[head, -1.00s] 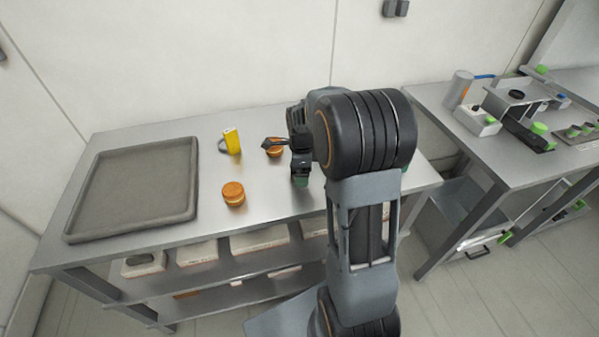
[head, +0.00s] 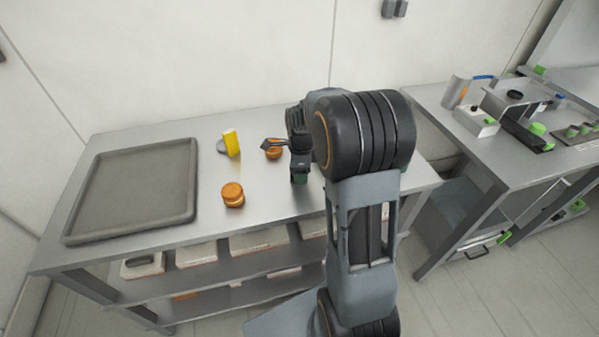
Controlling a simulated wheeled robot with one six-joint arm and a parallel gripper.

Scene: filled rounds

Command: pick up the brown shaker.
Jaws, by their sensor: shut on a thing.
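A small orange-brown round thing, which I take for the brown shaker (head: 273,155), is at my gripper (head: 274,144) in the head view, near the middle of the steel table. The dark fingers cover its upper part. My gripper is shut on it. It looks at or just above the table top; I cannot tell whether it touches. My arm comes in from the right and hides the table behind it.
A second orange-brown round thing (head: 233,195) stands nearer the table's front edge. A yellow thing (head: 231,143) stands left of my gripper. A large grey tray (head: 190,190) fills the table's left side. Another table (head: 437,112) with equipment is at right.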

